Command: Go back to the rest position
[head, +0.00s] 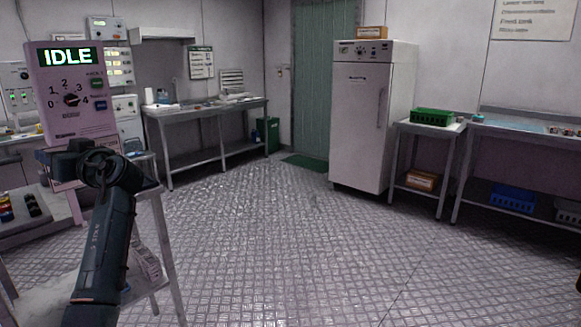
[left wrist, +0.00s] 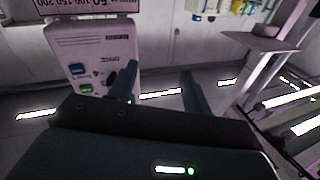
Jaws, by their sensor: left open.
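My left arm reaches up from the lower left of the head view, with its dark left gripper (head: 62,163) in front of the lower part of a pale control box (head: 83,122). The box (left wrist: 95,45) shows upside down beyond the left finger. I cannot tell whether the gripper touches it. My right gripper is out of view.
A metal table frame (head: 165,235) stands by my left arm. A steel bench (head: 205,113) is at the back left. A white fridge cabinet (head: 362,120) stands right of a green door (head: 325,75). A green crate (head: 433,117) sits on a side table. The middle floor is clear.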

